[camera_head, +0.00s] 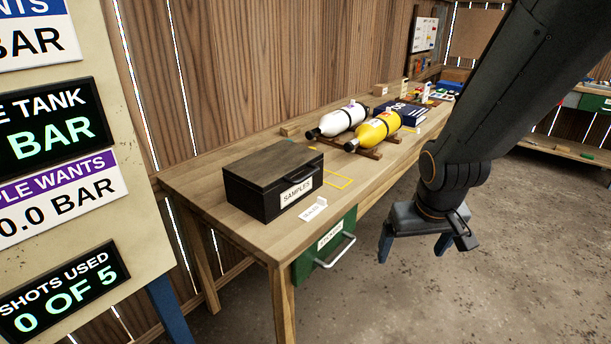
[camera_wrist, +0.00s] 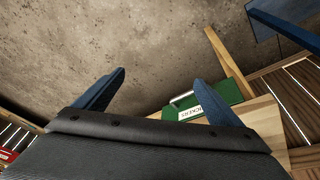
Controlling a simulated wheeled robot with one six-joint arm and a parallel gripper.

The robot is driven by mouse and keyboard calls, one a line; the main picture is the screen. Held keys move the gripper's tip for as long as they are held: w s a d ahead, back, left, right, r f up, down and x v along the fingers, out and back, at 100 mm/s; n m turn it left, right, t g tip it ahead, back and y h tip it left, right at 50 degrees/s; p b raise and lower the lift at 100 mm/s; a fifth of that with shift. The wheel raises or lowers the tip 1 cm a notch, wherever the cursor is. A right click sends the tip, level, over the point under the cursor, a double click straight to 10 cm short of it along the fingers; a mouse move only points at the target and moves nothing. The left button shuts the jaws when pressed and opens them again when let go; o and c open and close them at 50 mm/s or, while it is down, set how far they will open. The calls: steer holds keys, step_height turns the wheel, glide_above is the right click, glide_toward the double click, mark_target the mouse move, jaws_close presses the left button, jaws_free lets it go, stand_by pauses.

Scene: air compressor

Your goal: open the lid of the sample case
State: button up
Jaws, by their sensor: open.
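The sample case (camera_head: 270,183) is a black box with a brown lid and a white label reading SAMPLES on its front. It stands on the near end of the wooden bench, and its lid is down. My gripper (camera_head: 413,255) hangs to the right of the bench, apart from the case, with its blue fingers spread and nothing between them. In the wrist view my gripper (camera_wrist: 165,95) is also open and empty, over the concrete floor. The case does not show in the wrist view.
A green drawer (camera_head: 325,245) with a metal handle is under the bench edge; it also shows in the wrist view (camera_wrist: 220,98). White (camera_head: 340,120) and yellow (camera_head: 375,130) cylinders lie farther along the bench. A sign board (camera_head: 75,215) stands at left. Floor beside the bench is clear.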

steer(key=shift+o, duration=0.8)
steer(key=w+f+n+t+y+b, duration=0.1)
steer(key=w+t+b, duration=0.1)
steer(key=w, duration=0.8)
steer(key=shift+w+a+f+n+t, duration=0.3)
steer(key=shift+w+a+f+t, duration=0.05)
steer(key=shift+t, duration=0.55)
steer(key=n+t+y+b, duration=0.4)
steer(key=n+y+b, duration=0.4)
steer(key=y, duration=0.6)
glide_toward(310, 176)
steer(key=x, duration=1)
steer(key=shift+w+a, duration=0.2)
steer(key=shift+a, duration=0.1)
steer(key=c, duration=1.3)
